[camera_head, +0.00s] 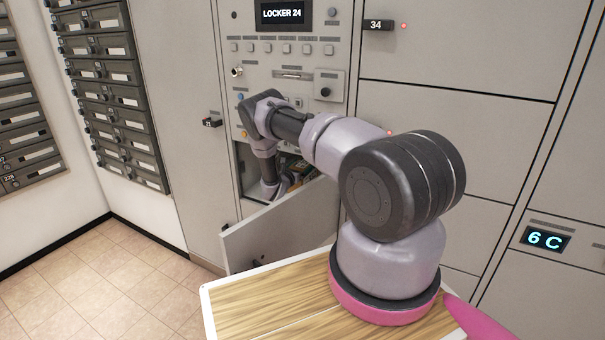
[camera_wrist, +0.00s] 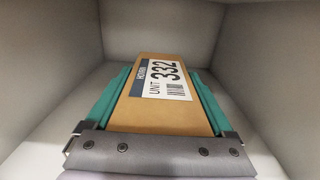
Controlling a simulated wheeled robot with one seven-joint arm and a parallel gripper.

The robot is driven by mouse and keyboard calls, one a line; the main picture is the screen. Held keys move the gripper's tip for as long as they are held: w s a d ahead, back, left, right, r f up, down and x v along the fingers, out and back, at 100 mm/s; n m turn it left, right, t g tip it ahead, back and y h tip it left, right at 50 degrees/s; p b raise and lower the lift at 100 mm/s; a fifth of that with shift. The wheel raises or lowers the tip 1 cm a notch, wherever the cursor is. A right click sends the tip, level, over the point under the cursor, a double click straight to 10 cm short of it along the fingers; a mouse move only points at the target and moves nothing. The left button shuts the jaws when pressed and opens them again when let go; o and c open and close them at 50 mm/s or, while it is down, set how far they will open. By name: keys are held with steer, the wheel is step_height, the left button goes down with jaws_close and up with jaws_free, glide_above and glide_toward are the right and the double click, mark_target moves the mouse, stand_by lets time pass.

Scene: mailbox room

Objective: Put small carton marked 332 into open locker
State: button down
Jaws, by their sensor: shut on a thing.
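The small carton marked 332 (camera_wrist: 150,110) is brown with a white and blue label reading UNIT 332. My gripper (camera_wrist: 162,92) has a teal finger along each side of the carton and is shut on it. In the wrist view, both are inside a pale grey compartment, with walls on both sides and a back wall ahead. In the head view, my arm reaches into the open locker (camera_head: 248,178) below the control panel. Its door (camera_head: 285,222) is swung open toward me. A brown bit of the carton (camera_head: 302,170) shows past my arm; my gripper is mostly hidden there.
A panel screen reading LOCKER 24 (camera_head: 283,13) is above the open locker. Closed locker doors (camera_head: 455,45) stand to the right, and rows of mailboxes (camera_head: 108,85) to the left. The open door's edge lies close beneath my arm. The tiled floor (camera_head: 85,275) at left is clear.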

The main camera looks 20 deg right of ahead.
steer(key=shift+f, duration=1.5)
steer(key=shift+f, duration=0.1)
steer(key=shift+f, duration=0.1)
jaws_free()
steer(key=v, duration=1.2)
steer(key=shift+s, duration=0.1)
